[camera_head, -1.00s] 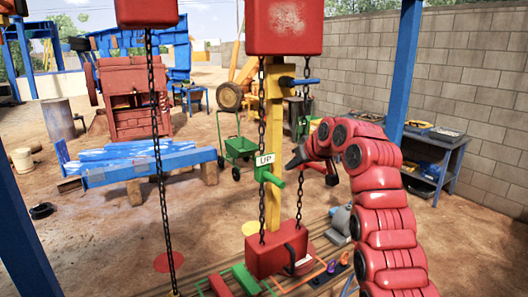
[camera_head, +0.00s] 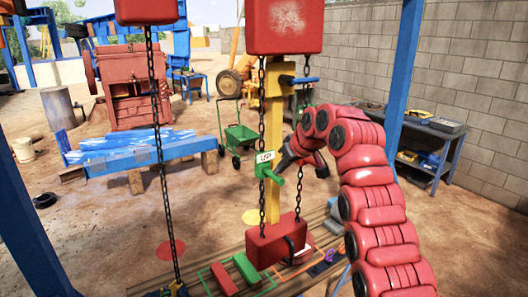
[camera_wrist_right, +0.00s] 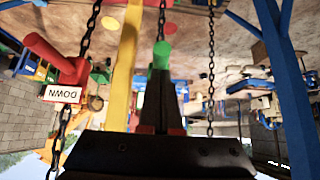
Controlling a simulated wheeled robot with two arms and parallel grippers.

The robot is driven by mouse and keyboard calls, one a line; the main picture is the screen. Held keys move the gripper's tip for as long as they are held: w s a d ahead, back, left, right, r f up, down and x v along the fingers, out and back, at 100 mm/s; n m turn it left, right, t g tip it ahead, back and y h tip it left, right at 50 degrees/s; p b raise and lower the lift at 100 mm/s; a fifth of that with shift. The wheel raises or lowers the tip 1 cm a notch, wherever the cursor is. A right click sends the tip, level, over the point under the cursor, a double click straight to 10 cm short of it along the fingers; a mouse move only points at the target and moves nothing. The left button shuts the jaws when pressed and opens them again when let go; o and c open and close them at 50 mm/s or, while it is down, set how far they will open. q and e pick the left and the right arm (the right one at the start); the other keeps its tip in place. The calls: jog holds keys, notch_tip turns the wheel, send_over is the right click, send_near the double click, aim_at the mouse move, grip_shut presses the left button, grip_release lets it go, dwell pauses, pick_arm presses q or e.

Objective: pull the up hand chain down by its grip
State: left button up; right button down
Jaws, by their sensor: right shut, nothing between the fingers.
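The up hand chain (camera_head: 262,110) hangs from the red hoist housing in the head view. Its green grip (camera_head: 272,175), with a white "UP" label, sticks out toward the lower right. My right gripper (camera_head: 283,162) is just right of the chain, close to the grip, shut and empty. In the right wrist view, the shut dark fingers (camera_wrist_right: 160,105) point at the green grip (camera_wrist_right: 162,55), which shows just beyond their tips. I cannot tell whether they touch it. My left gripper is out of view.
A red block (camera_head: 275,243) hangs low below the grip, above a wooden deck. A separate black chain (camera_head: 160,140) hangs to the left. A yellow post (camera_head: 273,110) stands behind the grip. A blue post (camera_head: 400,65) rises at the right.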

jog(key=shift+w+a+f, duration=0.1)
jog(key=shift+w+f, duration=0.05)
jog(key=shift+f, duration=0.1)
jog(key=shift+f+b, duration=2.5)
jog(key=shift+f, duration=0.85)
jog(key=s+d+b, duration=0.2)
jog(key=b, duration=0.1)
jog(key=s+d+b, duration=0.1)
jog(key=s, duration=0.1)
jog(key=shift+s+r+b, duration=0.1)
jog(key=shift+r+b, duration=0.2)
jog(key=shift+r, duration=0.1)
jog(key=b+v, duration=0.2)
jog(key=v, duration=0.4)
jog(key=shift+r, duration=0.25)
